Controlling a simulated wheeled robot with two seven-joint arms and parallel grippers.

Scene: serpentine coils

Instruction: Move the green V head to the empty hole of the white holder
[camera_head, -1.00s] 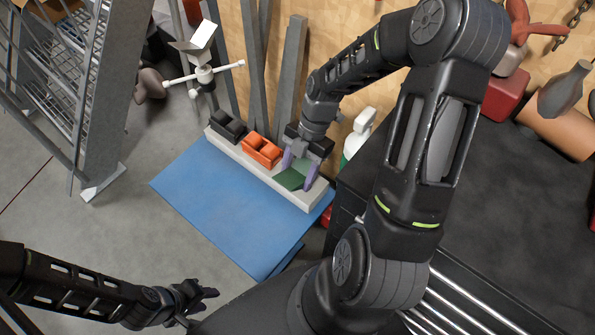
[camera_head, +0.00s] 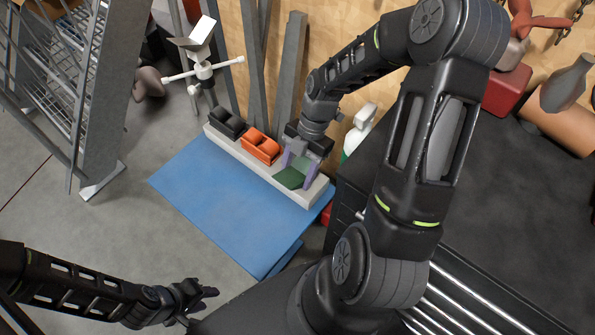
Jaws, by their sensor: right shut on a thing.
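The white holder (camera_head: 222,146) lies along the back edge of a blue surface. A black V head (camera_head: 228,123) sits at its left end and an orange V head (camera_head: 261,147) beside it. The green V head (camera_head: 292,178) is at the right part of the holder. My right gripper (camera_head: 297,168) is shut on the green V head from above, a purple finger on each side. The gripper partly covers it, and I cannot tell whether it sits in a hole. My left gripper (camera_head: 206,300) is far from the holder at the lower left, its finger gap unclear.
The blue surface (camera_head: 225,205) in front of the holder is clear. A black cabinet (camera_head: 490,200) stands to the right. A white spray bottle (camera_head: 358,132) is behind the holder. A metal rack (camera_head: 95,110) stands at the left.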

